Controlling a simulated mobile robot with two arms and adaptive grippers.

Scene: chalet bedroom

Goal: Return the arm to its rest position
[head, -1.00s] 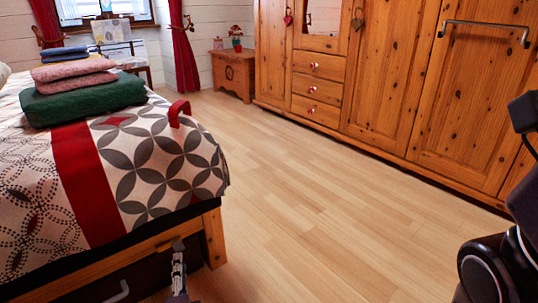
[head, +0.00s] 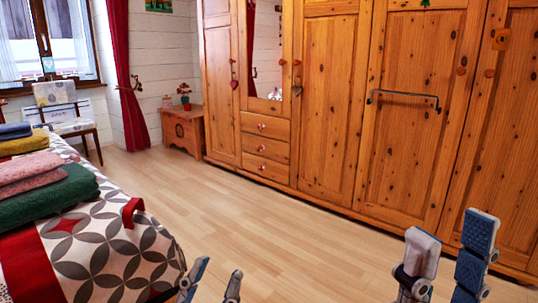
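My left gripper (head: 218,270) shows at the bottom edge of the head view, just right of the bed's near corner. Its two fingers point up and stand apart with nothing between them. My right gripper (head: 451,235) shows at the lower right, in front of the wardrobe. Its two grey-blue fingers also point up, with a wide empty gap. Both arms behind the grippers are below the picture and hidden.
The bed (head: 110,262) fills the lower left, with folded towels (head: 70,195) and a red curved object (head: 132,211) on it. A pine wardrobe (head: 330,120) with a metal bar handle (head: 403,96) lines the right. The wooden floor (head: 270,225) between is clear.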

